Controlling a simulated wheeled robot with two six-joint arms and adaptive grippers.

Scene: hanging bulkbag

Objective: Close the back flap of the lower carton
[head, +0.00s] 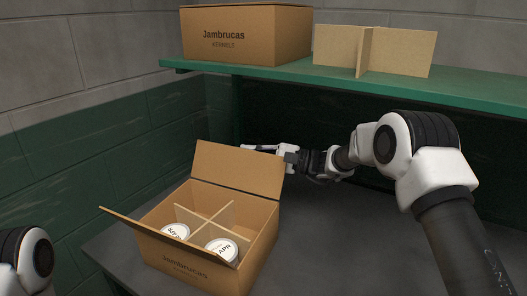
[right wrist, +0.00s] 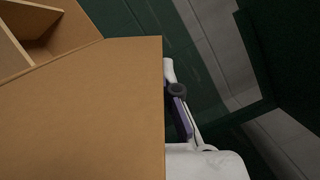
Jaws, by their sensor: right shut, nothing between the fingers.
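The lower carton (head: 192,277) stands open on the grey lower surface, with a crossed divider (head: 208,222) and two white-lidded cans (head: 221,248) in its front cells. Its back flap (head: 238,170) stands up, leaning slightly back, and fills much of the right wrist view (right wrist: 90,112). My right gripper (head: 262,148) is shut and empty, behind the flap's upper right edge. The flap hides part of it in the right wrist view (right wrist: 180,115); I cannot tell whether they touch. Of my left arm only a link shows at the lower left; its gripper is out of view.
The carton's front flap (head: 165,236) sticks outward at the near left. A green shelf (head: 380,77) overhangs behind, bearing a closed carton (head: 240,38) and a loose divider (head: 385,50). Block walls (head: 85,150) stand left and behind. The surface right of the carton is clear.

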